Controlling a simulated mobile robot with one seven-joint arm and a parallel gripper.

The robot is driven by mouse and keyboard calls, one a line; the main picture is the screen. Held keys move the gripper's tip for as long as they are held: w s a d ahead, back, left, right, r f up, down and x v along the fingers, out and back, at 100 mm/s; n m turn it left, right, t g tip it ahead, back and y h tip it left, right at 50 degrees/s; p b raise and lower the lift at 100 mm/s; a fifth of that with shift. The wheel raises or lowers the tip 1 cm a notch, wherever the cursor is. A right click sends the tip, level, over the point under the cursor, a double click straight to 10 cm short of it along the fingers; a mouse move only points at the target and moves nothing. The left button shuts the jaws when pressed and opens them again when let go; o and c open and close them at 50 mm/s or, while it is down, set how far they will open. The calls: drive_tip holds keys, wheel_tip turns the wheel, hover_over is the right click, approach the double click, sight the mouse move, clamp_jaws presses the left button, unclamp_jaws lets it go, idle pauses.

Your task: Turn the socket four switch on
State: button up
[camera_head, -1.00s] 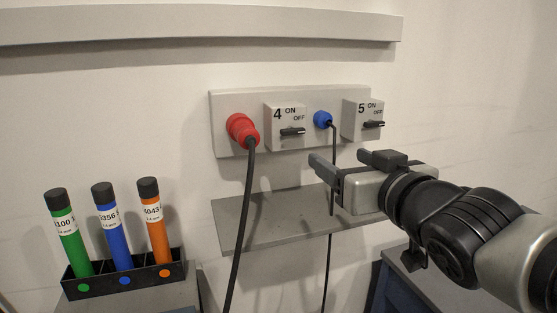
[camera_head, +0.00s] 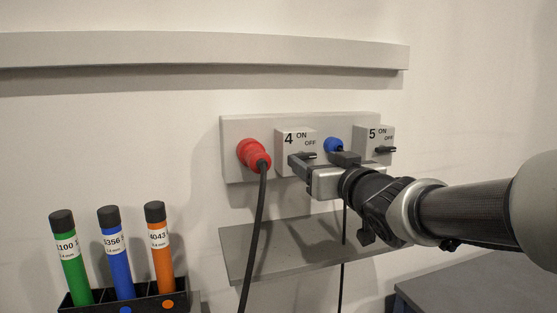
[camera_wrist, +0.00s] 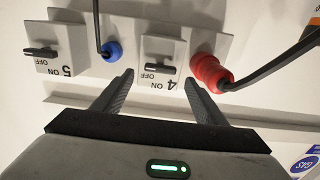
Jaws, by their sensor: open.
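The socket four switch box (camera_head: 287,148) is a grey box marked 4, ON and OFF on the wall panel. Its black lever (camera_wrist: 160,69) lies level in the wrist view, pointing toward the OFF mark; in the head view my gripper partly covers it. My gripper (camera_head: 325,160) is open and in front of the panel, just below and right of the switch. In the wrist view its two fingers (camera_wrist: 160,85) spread on either side of the number 4 box, with nothing between them held. I cannot tell whether a finger touches the box.
A red plug (camera_head: 254,155) with a black cable sits left of switch 4; a blue plug (camera_head: 334,145) sits right. Switch 5 (camera_head: 375,142) is further right. A grey shelf (camera_head: 270,256) lies below. Labelled tubes (camera_head: 112,250) stand at lower left.

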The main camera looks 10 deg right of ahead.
sight(306, 155)
drive_tip(key=shift+w+a, duration=0.2)
drive_tip(key=shift+w, duration=0.8)
drive_tip(key=shift+w+a, duration=0.2)
drive_tip(key=shift+w, duration=0.75)
drive_tip(key=c, duration=1.1)
drive_tip(key=shift+o, duration=0.2)
